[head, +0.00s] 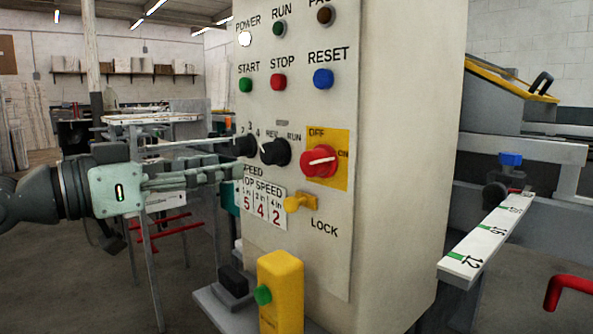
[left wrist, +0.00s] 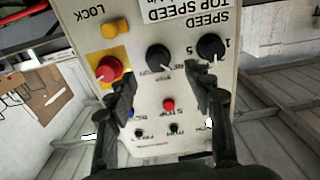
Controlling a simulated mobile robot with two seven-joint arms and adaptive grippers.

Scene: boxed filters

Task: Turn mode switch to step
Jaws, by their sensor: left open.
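The mode switch (head: 275,152) is a black round knob on the upright control panel, with REV and RUN printed above it. In the left wrist view the mode switch (left wrist: 158,56) appears upside down, between my finger tips in the picture. Which label its pointer faces is too small to tell. My left gripper (head: 239,157) reaches in from the left, close to the panel by the speed knob (head: 245,145). Its fingers are spread and empty in the left wrist view (left wrist: 161,72). I cannot tell whether a fingertip touches the panel. My right gripper is in neither view.
Right of the mode switch is a red OFF/ON rotary switch (head: 320,160) on yellow. Below is a yellow lock lever (head: 299,202). Green, red and blue buttons (head: 322,79) sit above. A yellow box with a green button (head: 280,290) stands in front. The left side is open.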

